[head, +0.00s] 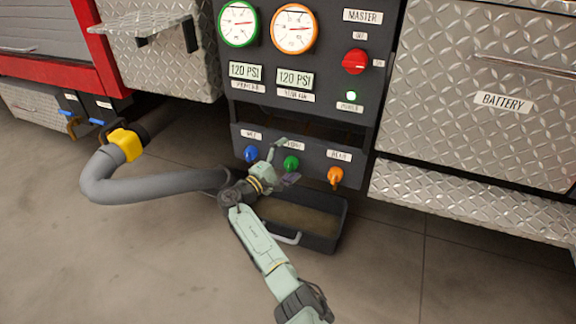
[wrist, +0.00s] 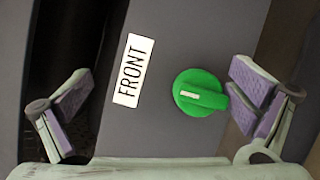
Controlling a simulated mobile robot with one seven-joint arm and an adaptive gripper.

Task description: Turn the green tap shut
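The green tap (head: 291,163) is the middle of three taps on the dark lower panel of the pump. In the wrist view the green tap (wrist: 200,93) is a round knob with a raised grip bar and a pale mark, beside a white label reading FRONT (wrist: 133,70). My gripper (head: 284,164) is at the panel, just in front of the green tap. In the wrist view my gripper's two fingers (wrist: 158,101) are wide apart with nothing held. The right finger pad is close beside the tap; I cannot tell if it touches.
A blue tap (head: 251,154) is to the left and an orange tap (head: 335,176) to the right. A dark tray (head: 322,242) sits below the panel. A grey hose (head: 150,187) with a yellow coupling (head: 126,144) curves at the left. The floor at the right is clear.

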